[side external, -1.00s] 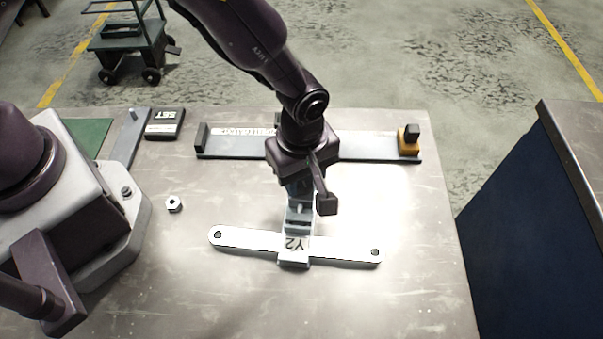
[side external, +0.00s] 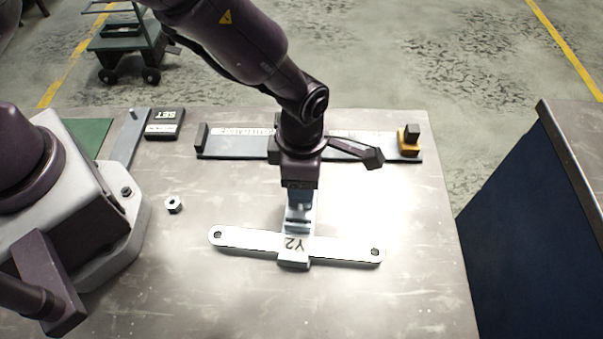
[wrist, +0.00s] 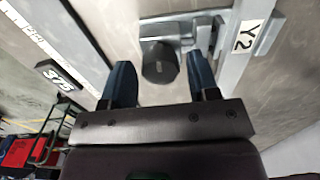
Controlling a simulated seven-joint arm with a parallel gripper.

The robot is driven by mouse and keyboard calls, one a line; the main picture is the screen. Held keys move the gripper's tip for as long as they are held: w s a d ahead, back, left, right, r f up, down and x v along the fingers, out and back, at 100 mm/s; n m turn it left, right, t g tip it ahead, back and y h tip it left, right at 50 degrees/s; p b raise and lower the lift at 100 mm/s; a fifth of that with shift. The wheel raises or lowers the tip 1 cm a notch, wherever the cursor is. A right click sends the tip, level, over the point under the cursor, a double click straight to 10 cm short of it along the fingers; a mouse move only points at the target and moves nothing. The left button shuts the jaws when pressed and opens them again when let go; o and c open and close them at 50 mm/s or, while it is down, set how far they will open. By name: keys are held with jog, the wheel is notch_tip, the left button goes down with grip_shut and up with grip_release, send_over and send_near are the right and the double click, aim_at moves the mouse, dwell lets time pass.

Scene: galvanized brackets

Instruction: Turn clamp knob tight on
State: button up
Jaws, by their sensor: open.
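The clamp knob (wrist: 158,63) is a dark round knob on a grey metal clamp (wrist: 180,28). In the wrist view it shows between the two blue fingers of my gripper (wrist: 159,68), with a visible gap on each side. My gripper is open. In the side view my gripper (side external: 300,194) points down over the back of the clamp (side external: 298,222) and hides the knob. A flat pale bracket (side external: 340,247) lies across the front of the clamp, near a "Y2" label (side external: 297,244). The label also shows in the wrist view (wrist: 244,37).
A long grey rail fixture (side external: 235,145) with an orange block (side external: 408,142) lies behind my gripper. A loose nut (side external: 173,204) and a dark "SET" box (side external: 163,124) are to the left. The tabletop (side external: 420,220) is clear at right. A dark blue cabinet (side external: 540,220) stands beyond its edge.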

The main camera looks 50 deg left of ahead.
jog(key=shift+r, duration=3.05)
jog(key=shift+s+m, duration=0.1)
jog(key=shift+m, duration=0.8)
jog(key=s+a+r+m+t, duration=0.2)
jog(key=s+a+r+m, duration=0.4)
jog(key=a+r+m, duration=0.5)
jog(key=s+a+r+m+t, duration=0.3)
jog(key=s+a+r+m, duration=0.3)
jog(key=a+r+m, duration=0.5)
notch_tip(320, 180, up, 2)
jog(key=m, duration=0.2)
jog(key=shift+m+t, duration=0.3)
